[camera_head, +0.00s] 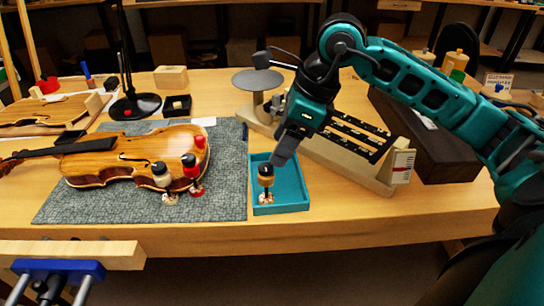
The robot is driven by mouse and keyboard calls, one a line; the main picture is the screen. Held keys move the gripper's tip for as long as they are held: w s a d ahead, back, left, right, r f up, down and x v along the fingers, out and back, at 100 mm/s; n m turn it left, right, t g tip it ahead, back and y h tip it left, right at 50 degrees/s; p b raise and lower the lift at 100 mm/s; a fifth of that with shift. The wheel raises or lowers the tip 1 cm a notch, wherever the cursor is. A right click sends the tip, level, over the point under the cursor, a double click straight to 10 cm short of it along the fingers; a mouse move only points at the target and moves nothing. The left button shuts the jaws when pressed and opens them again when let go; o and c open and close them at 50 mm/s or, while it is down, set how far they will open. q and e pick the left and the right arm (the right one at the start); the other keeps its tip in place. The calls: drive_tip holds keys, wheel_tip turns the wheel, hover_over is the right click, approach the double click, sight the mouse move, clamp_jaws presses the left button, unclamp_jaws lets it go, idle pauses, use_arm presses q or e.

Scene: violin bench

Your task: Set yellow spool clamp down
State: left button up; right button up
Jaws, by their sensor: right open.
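A spool clamp (266,182) with a dark top and pale wooden-looking parts stands upright in the teal tray (300,207), near its left side. I cannot clearly tell its colour as yellow. My right gripper (283,157) is open, above and slightly right of this clamp, with its fingers pointing down. Whether the fingers touch the clamp is unclear. A cream spool clamp (162,175) and a red spool clamp (191,172) stand at the near edge of the violin (115,162). Another red piece (200,143) shows behind them. My left gripper is not in view.
The violin lies on a grey mat (225,200) left of the tray. A wooden fixture with a dark slotted plate (355,135) stands behind and right of the tray. A round grey disc stand (257,81) is further back. Bare bench lies at the front right.

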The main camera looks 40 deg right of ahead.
drive_tip(key=v, duration=0.4)
drive_tip(key=shift+r, duration=0.1)
drive_tip(key=shift+s, duration=0.1)
idle(0.4)
